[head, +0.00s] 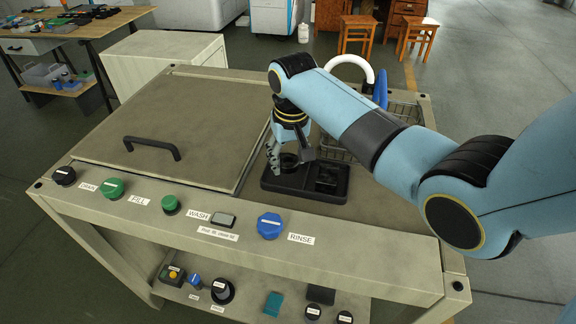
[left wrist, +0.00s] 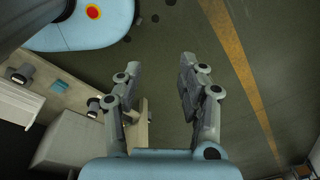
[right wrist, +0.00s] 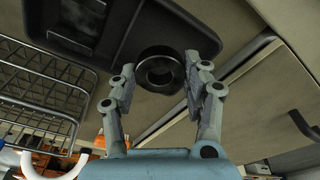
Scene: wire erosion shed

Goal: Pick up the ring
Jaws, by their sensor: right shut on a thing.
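A dark ring (right wrist: 143,73) sits at one end of a black tray (right wrist: 215,42) in the right wrist view. In the head view the ring (head: 289,160) shows at the tray's left end, partly hidden by my fingers. My right gripper (right wrist: 159,64) is shut on the ring, one finger on each side. It also shows from above in the head view (head: 290,158). I cannot tell whether the ring is clear of the tray. My left gripper (left wrist: 158,75) is open and empty, above the floor in the left wrist view.
The tray lies on a bench beside a flat lid with a black handle (head: 152,148). A wire basket (head: 405,112) stands behind my right arm. Knobs, including a blue one (head: 270,225), line the front edge. A lower shelf holds several small items.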

